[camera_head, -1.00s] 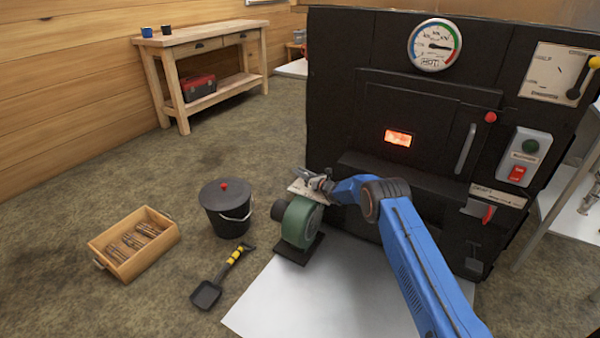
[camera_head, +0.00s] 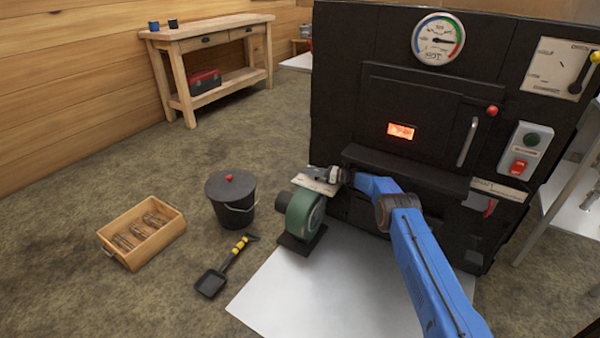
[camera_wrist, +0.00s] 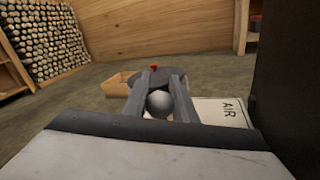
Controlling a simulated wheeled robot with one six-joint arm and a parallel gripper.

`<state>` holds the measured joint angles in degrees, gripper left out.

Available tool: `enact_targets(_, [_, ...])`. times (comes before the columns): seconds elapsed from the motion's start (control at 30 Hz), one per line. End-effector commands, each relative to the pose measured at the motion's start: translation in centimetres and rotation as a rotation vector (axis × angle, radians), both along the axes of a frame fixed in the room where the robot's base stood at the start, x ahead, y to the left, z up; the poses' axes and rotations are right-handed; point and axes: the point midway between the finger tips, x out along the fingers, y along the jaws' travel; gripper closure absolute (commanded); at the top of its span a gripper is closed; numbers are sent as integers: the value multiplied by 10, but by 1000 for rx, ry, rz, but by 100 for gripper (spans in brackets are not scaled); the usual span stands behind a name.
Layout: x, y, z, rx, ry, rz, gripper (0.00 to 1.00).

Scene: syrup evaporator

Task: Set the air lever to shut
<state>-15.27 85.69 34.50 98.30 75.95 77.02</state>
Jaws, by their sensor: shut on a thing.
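The air lever's round grey knob (camera_wrist: 159,103) sits between the two fingers of my gripper (camera_wrist: 160,100) in the wrist view. The fingers are shut on it. A pale plate marked AIR (camera_wrist: 225,112) lies just to its right. In the head view my gripper (camera_head: 312,172) is at the pale plate (camera_head: 317,186) above the green blower (camera_head: 302,212), by the left side of the black evaporator front (camera_head: 340,120). The lever itself is too small and covered to make out there, so its setting cannot be read.
A workbench (camera_head: 215,35) is at the back. The evaporator's door handle (camera_head: 467,142) and red-knobbed controls lie to the right.

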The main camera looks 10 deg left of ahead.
Motion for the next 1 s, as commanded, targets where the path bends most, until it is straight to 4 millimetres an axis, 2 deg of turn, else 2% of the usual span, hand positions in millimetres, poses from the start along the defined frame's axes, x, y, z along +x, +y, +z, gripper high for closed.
enact_targets(0.2, [5, -18, 0, 1, 0, 15, 100])
enact_targets(0.6, [6, -19, 0, 2, 0, 17, 100])
enact_targets(0.63, [6, -19, 0, 2, 0, 17, 68])
enact_targets(0.7, [6, -19, 0, 2, 0, 17, 56])
enact_targets(1.0, [5, -17, 0, 1, 0, 16, 56])
